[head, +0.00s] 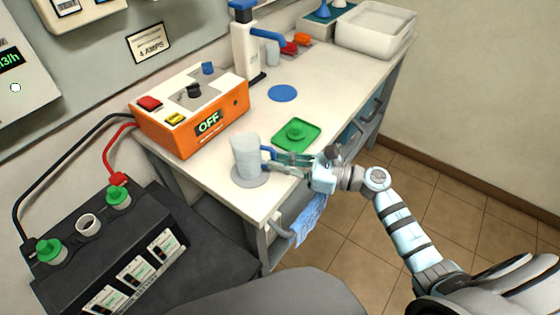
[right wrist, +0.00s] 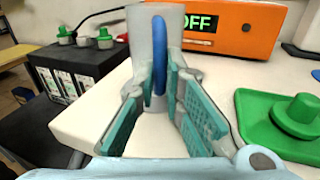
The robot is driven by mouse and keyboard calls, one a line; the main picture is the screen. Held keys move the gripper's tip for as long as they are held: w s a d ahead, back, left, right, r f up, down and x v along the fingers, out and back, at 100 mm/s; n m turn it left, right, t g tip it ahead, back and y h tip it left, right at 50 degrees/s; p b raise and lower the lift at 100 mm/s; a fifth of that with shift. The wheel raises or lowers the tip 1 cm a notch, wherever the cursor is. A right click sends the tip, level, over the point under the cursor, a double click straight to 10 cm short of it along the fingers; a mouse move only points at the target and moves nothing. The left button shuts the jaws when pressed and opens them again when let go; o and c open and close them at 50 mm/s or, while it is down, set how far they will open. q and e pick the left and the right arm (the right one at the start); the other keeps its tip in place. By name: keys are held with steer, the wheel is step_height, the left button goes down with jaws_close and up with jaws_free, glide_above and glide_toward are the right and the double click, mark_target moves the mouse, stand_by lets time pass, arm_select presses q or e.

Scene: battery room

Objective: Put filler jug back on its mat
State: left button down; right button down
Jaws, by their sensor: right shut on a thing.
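The filler jug (head: 246,154) is a pale translucent cup with a blue handle, upright at the front left of the bench. My right gripper (head: 272,161) is shut on its handle from the right. In the right wrist view the blue handle (right wrist: 159,55) sits between the teal fingers of the gripper (right wrist: 166,95). A grey round mat (head: 260,182) lies directly under the jug, which covers much of it. I cannot tell whether the jug's base touches the mat. My left gripper is not in view.
A green tray (head: 311,136) with a green cap lies right of the jug. The orange charger (head: 220,127) reading OFF stands behind it. A blue disc (head: 283,93) lies farther back. A black battery (head: 110,250) is at left. A blue cloth (head: 308,222) hangs at the bench's front.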

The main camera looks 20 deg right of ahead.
steer(key=shift+f, duration=0.3)
steer(key=c, duration=1.6)
jaws_free()
